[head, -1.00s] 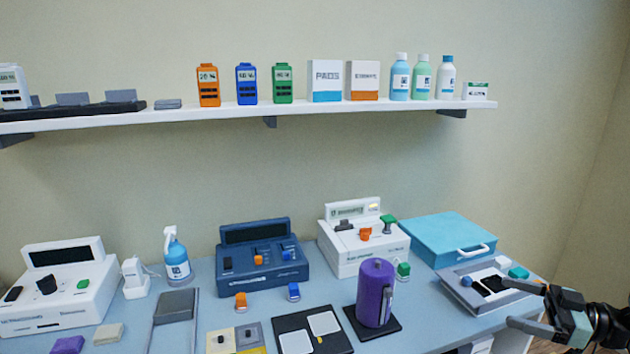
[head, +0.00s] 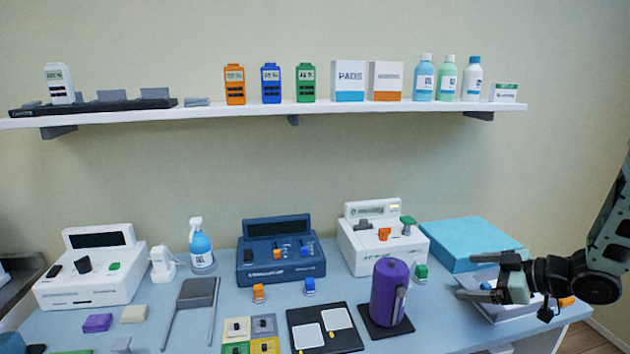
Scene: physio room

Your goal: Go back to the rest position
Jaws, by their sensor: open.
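My gripper (head: 485,278) is at the right side in the head view, its fingers pointing left. It is open, with nothing between its fingers. It shows in front of the grey-white tray (head: 508,308) at the right end of the table and hides much of it. The arm comes in from the right edge. I cannot tell the gripper's exact height above the table.
A white device (head: 372,256) and a dark blue device (head: 280,264) stand further left. A shelf (head: 250,112) with boxes and bottles runs above.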

